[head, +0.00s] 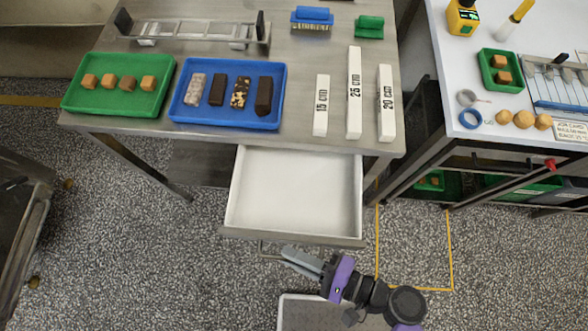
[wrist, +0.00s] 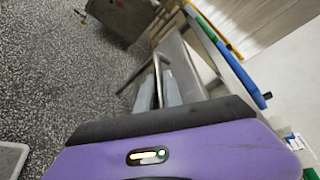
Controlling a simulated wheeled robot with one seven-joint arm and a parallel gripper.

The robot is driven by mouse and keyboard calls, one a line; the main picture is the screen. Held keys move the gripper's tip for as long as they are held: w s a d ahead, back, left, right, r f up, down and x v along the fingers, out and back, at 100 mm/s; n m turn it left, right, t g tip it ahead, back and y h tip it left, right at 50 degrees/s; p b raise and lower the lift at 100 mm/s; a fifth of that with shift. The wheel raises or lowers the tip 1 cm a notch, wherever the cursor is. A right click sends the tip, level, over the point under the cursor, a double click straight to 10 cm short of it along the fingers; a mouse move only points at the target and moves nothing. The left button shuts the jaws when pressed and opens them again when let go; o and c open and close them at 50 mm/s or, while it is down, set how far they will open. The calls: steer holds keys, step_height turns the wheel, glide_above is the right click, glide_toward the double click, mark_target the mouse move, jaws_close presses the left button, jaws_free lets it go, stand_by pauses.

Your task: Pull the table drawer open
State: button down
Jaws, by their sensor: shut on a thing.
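The table drawer (head: 295,190) is pulled well out from under the steel table (head: 220,45). Its white inside is empty. A bar handle (head: 268,253) shows below the drawer's front edge (head: 292,237). My gripper (head: 286,253) is at this handle, with its fingers pointing left in the head view. In the wrist view my gripper (wrist: 158,88) has its two grey fingers closed around the handle bar (wrist: 158,72). The exact contact at the fingertips is small in both views.
On the tabletop are a green tray (head: 120,109) of tan cubes, a blue tray (head: 228,124) of dark bars, and white length blocks (head: 353,90). A white workbench (head: 455,75) stands at the right. Speckled floor (head: 130,250) is open at the left.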

steer(key=c, duration=1.8)
jaws_free()
steer(key=shift+o, duration=0.2)
steer(key=b+v, duration=0.1)
steer(key=v, duration=0.7)
